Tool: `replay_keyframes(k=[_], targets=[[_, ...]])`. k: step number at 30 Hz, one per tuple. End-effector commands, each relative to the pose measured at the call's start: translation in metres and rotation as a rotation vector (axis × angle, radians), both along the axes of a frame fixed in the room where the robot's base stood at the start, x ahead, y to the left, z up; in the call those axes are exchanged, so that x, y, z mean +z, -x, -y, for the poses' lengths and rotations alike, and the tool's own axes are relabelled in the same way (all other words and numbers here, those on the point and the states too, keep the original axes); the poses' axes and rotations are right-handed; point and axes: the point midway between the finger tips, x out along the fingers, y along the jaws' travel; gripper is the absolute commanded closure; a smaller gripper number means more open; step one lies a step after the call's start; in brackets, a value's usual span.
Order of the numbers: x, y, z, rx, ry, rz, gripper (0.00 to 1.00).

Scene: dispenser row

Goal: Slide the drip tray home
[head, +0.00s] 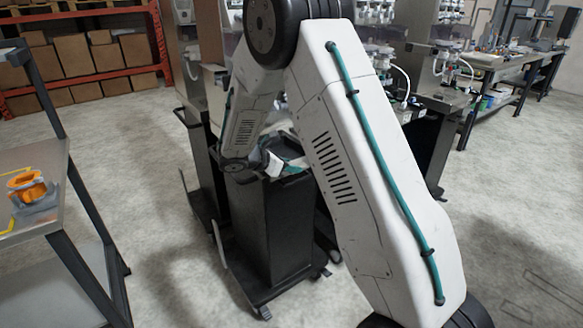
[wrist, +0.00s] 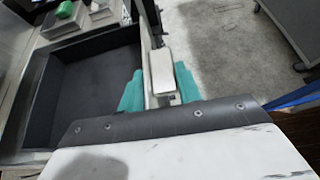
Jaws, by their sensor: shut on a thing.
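The drip tray (wrist: 85,95) shows in the wrist view as a wide, shallow black tray, left of my gripper. My gripper (wrist: 158,88), with teal fingers, is shut at the tray's right-hand edge, one finger on each side of it. A pale block sits between the fingers, and the exact grip point is partly covered. In the head view my gripper (head: 288,164) is low at the top of a black cabinet. My own arm hides most of the tray and its slot there, so I cannot tell how far in it sits.
The black wheeled cabinet (head: 275,225) stands below my gripper. A metal table (head: 40,185) with an orange part (head: 27,187) is at left. Shelves with boxes (head: 90,55) and a workbench (head: 500,62) stand behind. Grey floor is open at front left and right.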

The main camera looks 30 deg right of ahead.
Motion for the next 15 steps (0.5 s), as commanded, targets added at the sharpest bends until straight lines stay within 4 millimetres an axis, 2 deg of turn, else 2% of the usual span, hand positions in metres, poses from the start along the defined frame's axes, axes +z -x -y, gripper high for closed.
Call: replay_keyframes(k=[15], targets=[[0.000, -0.018, -0.001, 0.000, 0.000, 0.001, 1.00]])
